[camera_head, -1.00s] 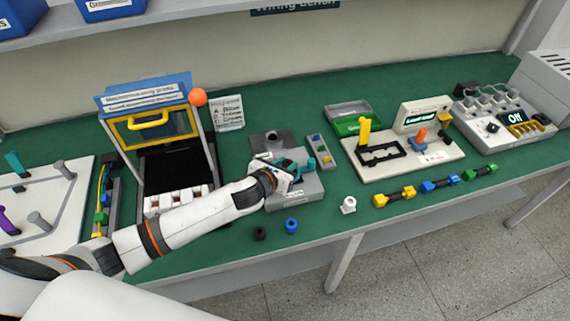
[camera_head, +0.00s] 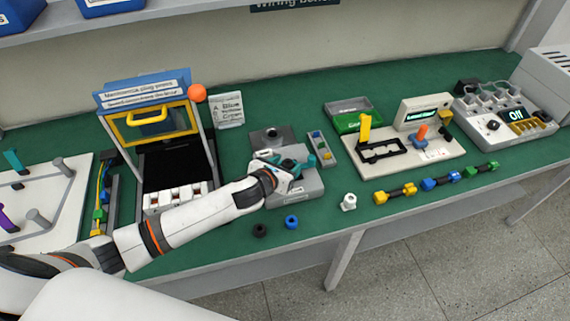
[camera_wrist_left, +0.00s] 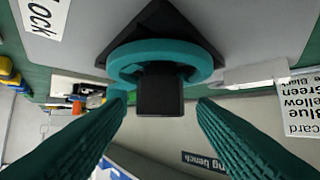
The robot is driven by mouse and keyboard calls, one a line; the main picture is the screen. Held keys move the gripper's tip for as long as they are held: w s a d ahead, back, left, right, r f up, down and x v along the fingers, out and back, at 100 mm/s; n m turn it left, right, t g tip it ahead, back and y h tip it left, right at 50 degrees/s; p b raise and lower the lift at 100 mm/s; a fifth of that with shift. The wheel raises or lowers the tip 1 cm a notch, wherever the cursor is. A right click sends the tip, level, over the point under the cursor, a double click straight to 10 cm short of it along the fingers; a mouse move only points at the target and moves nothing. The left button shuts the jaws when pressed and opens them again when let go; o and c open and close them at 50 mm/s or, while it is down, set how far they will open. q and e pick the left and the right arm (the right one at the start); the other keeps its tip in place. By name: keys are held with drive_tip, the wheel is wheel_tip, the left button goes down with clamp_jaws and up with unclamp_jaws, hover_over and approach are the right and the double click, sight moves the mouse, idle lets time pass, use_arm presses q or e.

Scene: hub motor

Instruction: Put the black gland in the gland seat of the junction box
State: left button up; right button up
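The black gland (camera_head: 260,230) lies loose on the green bench near its front edge, beside a blue gland (camera_head: 291,222). A grey box (camera_head: 309,190), which looks like the junction box, stands behind them; I cannot make out its gland seat. My left gripper (camera_head: 290,168) is over this box, away from the black gland. In the left wrist view its teal fingers (camera_wrist_left: 162,108) are apart, on either side of a black square stem (camera_wrist_left: 160,95) with a teal ring (camera_wrist_left: 205,70), with gaps on both sides. My right gripper is not in view.
A white gland (camera_head: 348,203) stands to the right of the box. A small block tray (camera_head: 322,150) is close at the box's back right. A framed press-like station (camera_head: 150,125) stands on the left.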

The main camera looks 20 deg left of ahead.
use_arm(q)
drive_tip(key=v, duration=1.2)
drive_tip(key=shift+s+f, duration=0.1)
